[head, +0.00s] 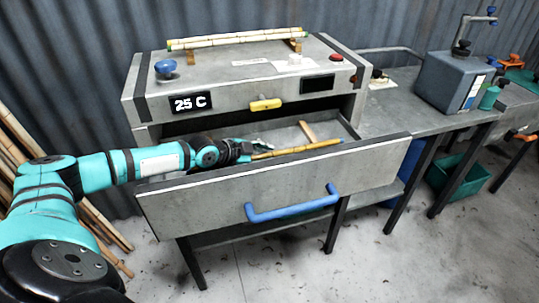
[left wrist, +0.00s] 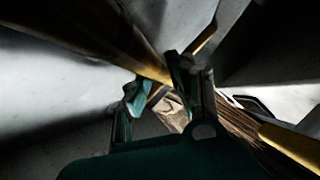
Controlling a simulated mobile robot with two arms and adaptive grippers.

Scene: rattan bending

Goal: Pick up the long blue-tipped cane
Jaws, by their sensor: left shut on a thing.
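My left gripper (head: 250,149) reaches into the open drawer from the left and is shut on a cane (head: 300,149). The cane is yellow-brown and points right, along the inside of the drawer front. A brown cane (left wrist: 138,45) with a yellow band comes in from the upper left there. My right gripper is not in view.
The drawer front (head: 280,185) with its blue handle (head: 292,205) stands pulled out below the grey heater box reading 25 C (head: 190,102). A short wooden piece (head: 308,131) lies in the drawer. Pale canes (head: 235,38) rest on top. A side bench (head: 425,112) stands right.

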